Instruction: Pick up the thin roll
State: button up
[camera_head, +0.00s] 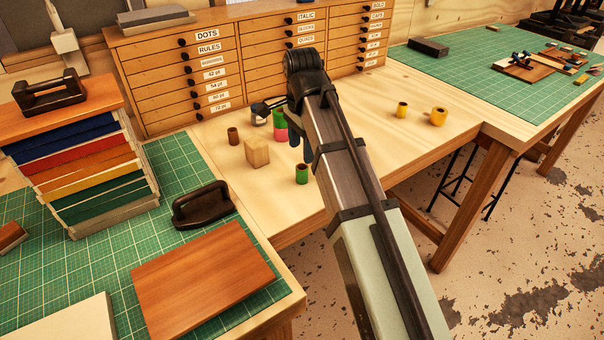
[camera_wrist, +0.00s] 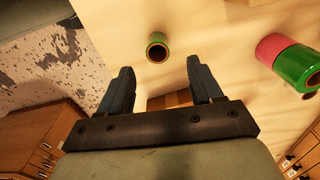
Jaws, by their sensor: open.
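Several foil rolls stand on the pale wood table (camera_head: 345,195); I cannot tell for certain which is the thin roll. A short green roll (camera_head: 302,174) stands near the table's front edge; the wrist view shows it (camera_wrist: 157,48) beyond my fingertips. A taller pink and green roll (camera_head: 280,128) stands farther back, partly hidden by my gripper, and at the right of the wrist view (camera_wrist: 285,58). A brown roll (camera_head: 233,136) stands at left. My gripper (camera_wrist: 162,82) is open and empty above the table.
A wooden block (camera_head: 257,151) sits between the brown and green rolls. A drawer cabinet (camera_head: 240,60) closes off the back. A green cutting mat (camera_head: 190,160) at left carries a dark-handled tool (camera_head: 202,204) and a brown board (camera_head: 205,280). The table's middle right is mostly clear.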

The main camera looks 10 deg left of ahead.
aim_at(302, 168)
jog(key=shift+s+f+m, duration=0.1)
jog(key=shift+f+m, duration=0.55)
jog(key=shift+f, duration=1.25)
jog(key=shift+f+m, duration=0.65)
jog(key=shift+f, duration=1.2)
jog(key=c, duration=1.1)
jog(key=shift+r, duration=0.1)
notch_tip(302, 168, up, 10)
